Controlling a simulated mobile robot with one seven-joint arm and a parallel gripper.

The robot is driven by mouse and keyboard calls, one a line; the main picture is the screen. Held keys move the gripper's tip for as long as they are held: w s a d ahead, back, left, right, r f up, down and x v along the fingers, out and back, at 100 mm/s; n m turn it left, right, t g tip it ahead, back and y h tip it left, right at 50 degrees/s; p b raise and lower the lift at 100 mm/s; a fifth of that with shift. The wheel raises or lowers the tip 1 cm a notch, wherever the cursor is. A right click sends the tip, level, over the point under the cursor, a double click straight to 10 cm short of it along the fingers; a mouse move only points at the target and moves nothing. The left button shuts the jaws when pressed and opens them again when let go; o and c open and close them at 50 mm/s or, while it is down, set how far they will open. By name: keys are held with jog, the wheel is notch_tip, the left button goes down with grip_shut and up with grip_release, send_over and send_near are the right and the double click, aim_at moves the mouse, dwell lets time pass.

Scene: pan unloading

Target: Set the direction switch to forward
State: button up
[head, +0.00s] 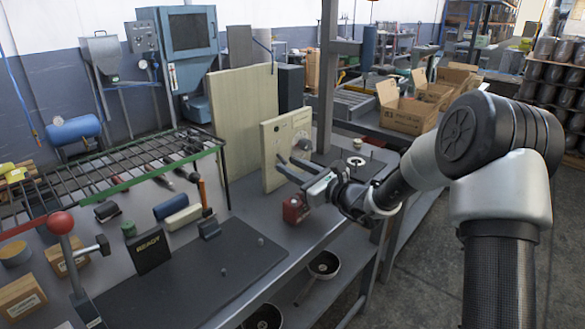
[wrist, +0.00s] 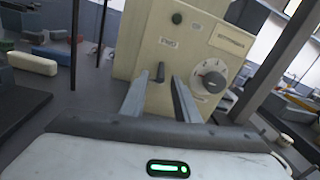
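A beige control box (wrist: 175,45) stands ahead of my gripper in the wrist view, and it also shows in the head view (head: 273,150). On its face is a small dark lever switch (wrist: 160,72), which looks roughly upright. A round white dial (wrist: 212,77) sits to its right, and small labels lie above, too small to read. My gripper (wrist: 157,83) is open and empty, its two fingers on either side of the lever as seen from the wrist. I cannot tell whether they touch it. In the head view my gripper (head: 290,168) is close to the box's face.
A red object (head: 294,208) stands on the grey bench just below my gripper. A tall beige panel (head: 243,110) stands behind the box. The dark mat (head: 200,275) is mostly clear.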

grip_shut()
jog(key=shift+r, duration=0.15)
